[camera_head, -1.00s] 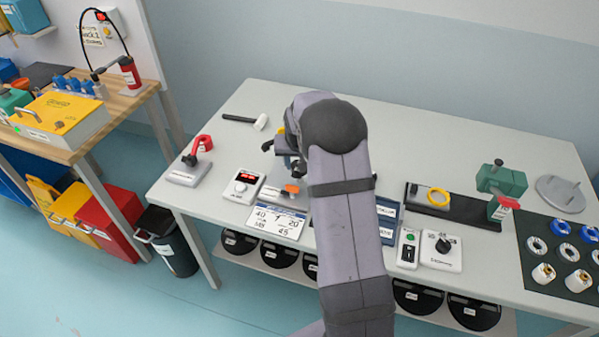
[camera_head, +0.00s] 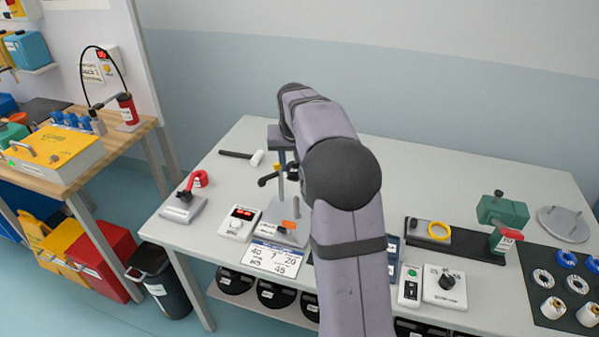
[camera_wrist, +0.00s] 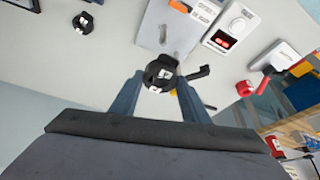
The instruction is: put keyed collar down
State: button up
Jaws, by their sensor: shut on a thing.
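In the wrist view, a black keyed collar (camera_wrist: 164,66) with a small white mark sits between the fingertips of my gripper (camera_wrist: 158,82). My gripper is shut on it. The collar appears above the table, near the light grey base plate (camera_wrist: 176,22) of a stand; the exact height cannot be told. In the head view, the stand's base (camera_head: 290,233) shows left of my arm, and the held collar is not clearly visible there. A second black ring-shaped part (camera_wrist: 83,22) lies on the table in the wrist view.
A white box with a red display (camera_head: 239,222) and a number card (camera_head: 273,259) stand near the base. A black fixture with a yellow ring (camera_head: 439,231) is right.

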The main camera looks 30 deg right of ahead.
jog(key=shift+d, duration=0.1)
jog(key=s+d+m+b, duration=0.1)
jog(key=s+d+m, duration=0.35)
jog(key=d, duration=0.85)
jog(key=n+h+b, duration=0.1)
jog(key=b, duration=0.1)
send_over(396, 251)
notch_tip(396, 251, down, 9)
jog(key=shift+w+a+n+t+y, duration=0.1)
jog(key=shift+w+a+n+y, duration=0.25)
jog(key=shift+n, duration=0.95)
jog(key=shift+w+a+n+t+y, duration=0.15)
jog(key=shift+w+n+y, duration=0.4)
jog(key=shift+n, duration=0.8)
jog(key=shift+w+a+n+t+y, duration=0.1)
jog(key=shift+w+a+n+y, duration=0.35)
jog(key=shift+n, duration=0.85)
jog(key=shift+s+d+f, duration=0.1)
jog(key=shift+d, duration=0.05)
jog(key=shift+f+p, duration=0.95)
jog(key=shift+f, duration=4.05)
